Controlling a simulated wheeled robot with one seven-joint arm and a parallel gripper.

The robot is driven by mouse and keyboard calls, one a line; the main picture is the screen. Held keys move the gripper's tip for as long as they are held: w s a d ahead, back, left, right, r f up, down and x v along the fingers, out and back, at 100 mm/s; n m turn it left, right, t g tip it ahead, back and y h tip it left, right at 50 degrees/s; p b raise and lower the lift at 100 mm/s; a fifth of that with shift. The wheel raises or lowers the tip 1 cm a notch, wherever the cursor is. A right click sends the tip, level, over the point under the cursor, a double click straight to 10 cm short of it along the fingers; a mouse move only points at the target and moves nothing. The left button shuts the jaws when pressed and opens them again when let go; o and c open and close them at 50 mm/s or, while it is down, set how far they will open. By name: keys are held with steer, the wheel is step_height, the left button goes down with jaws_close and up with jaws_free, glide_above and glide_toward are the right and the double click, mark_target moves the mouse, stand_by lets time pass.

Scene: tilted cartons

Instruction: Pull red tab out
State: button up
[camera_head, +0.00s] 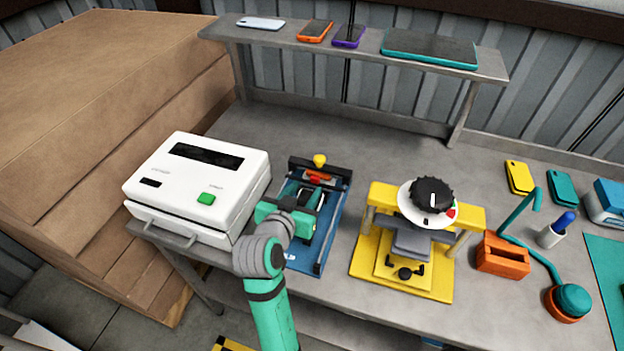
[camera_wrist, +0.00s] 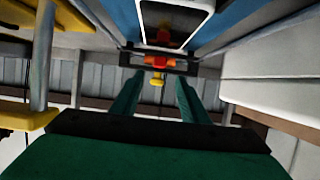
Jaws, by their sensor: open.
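The red tab (camera_head: 315,181) sits by the black crossbar at the far end of a blue fixture (camera_head: 327,228) with metal side rails. The red tab also shows in the wrist view (camera_wrist: 158,60), with a yellow knob (camera_wrist: 157,81) beside it; in the head view the yellow knob (camera_head: 320,160) stands on top of the crossbar. My green gripper (camera_head: 308,200) is over the fixture, pointing towards the crossbar. In the wrist view my gripper (camera_wrist: 157,79) has its two fingers apart, with nothing held between them. The tab looks beyond the fingertips, and I see no contact.
A white box-shaped machine (camera_head: 200,185) with a green button stands close on the left. A yellow press-like stand (camera_head: 375,262) with a black dial is on the right. A grey shelf (camera_head: 350,50) with several flat devices runs along the back. Bare table lies behind the fixture.

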mark_target(314, 178)
steer(key=x, duration=0.8)
jaws_close()
